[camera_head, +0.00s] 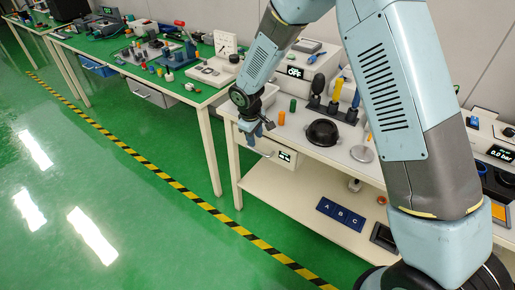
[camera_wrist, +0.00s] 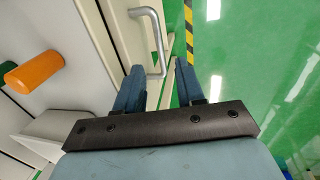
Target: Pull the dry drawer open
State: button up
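The dry drawer (camera_head: 287,166) is a white front under the right-hand bench's top, with a small dark label at its right. It looks closed. Its grey metal handle (camera_head: 264,153) sticks out at the front. My gripper (camera_head: 258,136) is just above and in front of this handle. In the wrist view my gripper (camera_wrist: 159,68) is open, with two blue fingers apart. The handle (camera_wrist: 153,40) appears in line with the gap between the fingertips. I cannot tell whether it is between them in depth or touching. Nothing is seen held.
An orange cylinder (camera_wrist: 34,72) stands on the bench above the drawer. A black bowl (camera_head: 323,132) and a tool holder (camera_head: 330,108) stand further along. A lower shelf (camera_head: 290,200) lies below the drawer. The green floor (camera_head: 120,190) in front is clear.

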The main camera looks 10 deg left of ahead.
aim_at(257, 151)
jog(key=f, duration=0.4)
jog(key=w+f, duration=0.1)
jog(key=f, duration=0.1)
jog(key=shift+d+f, duration=0.25)
jog(key=shift+f, duration=0.15)
grip_shut()
